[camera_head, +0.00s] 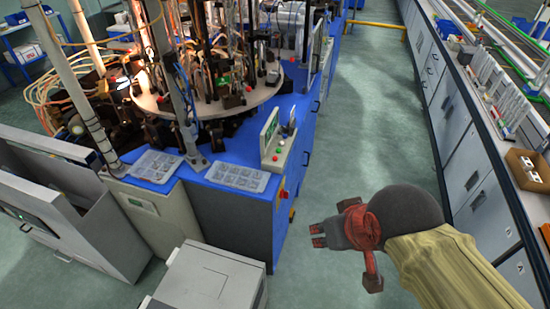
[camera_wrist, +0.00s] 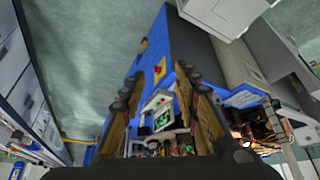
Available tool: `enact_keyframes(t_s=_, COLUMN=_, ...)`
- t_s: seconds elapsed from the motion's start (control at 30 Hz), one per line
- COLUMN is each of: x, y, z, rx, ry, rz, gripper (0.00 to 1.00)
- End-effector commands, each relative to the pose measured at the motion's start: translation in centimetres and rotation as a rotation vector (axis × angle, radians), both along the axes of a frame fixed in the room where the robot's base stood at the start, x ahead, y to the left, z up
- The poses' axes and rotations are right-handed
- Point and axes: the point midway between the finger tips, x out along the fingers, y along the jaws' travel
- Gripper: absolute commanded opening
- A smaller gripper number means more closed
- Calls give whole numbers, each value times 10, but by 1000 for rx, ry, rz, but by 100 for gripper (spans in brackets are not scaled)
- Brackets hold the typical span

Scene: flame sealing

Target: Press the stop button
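A red stop button (camera_head: 283,194) on a yellow plate is on the blue end face of the machine, below its control box. It also shows in the wrist view (camera_wrist: 157,71), between and just beyond the fingertips in the picture. My gripper (camera_head: 318,235) is to the right of the button in the head view, over the floor, with a visible gap between them. In the wrist view my gripper (camera_wrist: 158,78) has its two fingers spread apart with nothing between them. Contact with the button is not seen.
A control box (camera_head: 276,148) with a screen and small coloured buttons stands on the machine's blue top (camera_head: 225,155). A grey-white cabinet (camera_head: 210,280) stands at the lower front. A long workbench (camera_head: 480,130) is on the right. The green aisle floor (camera_head: 365,120) between is clear.

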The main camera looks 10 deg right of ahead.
Motion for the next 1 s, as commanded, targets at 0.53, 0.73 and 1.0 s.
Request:
enact_keyframes(t_s=0.53, x=0, y=0, z=0, rx=0, ry=0, rz=0, gripper=0)
enact_keyframes(t_s=0.73, x=0, y=0, z=0, rx=0, ry=0, rz=0, gripper=0)
enact_keyframes(t_s=1.0, x=0, y=0, z=0, rx=0, ry=0, rz=0, gripper=0)
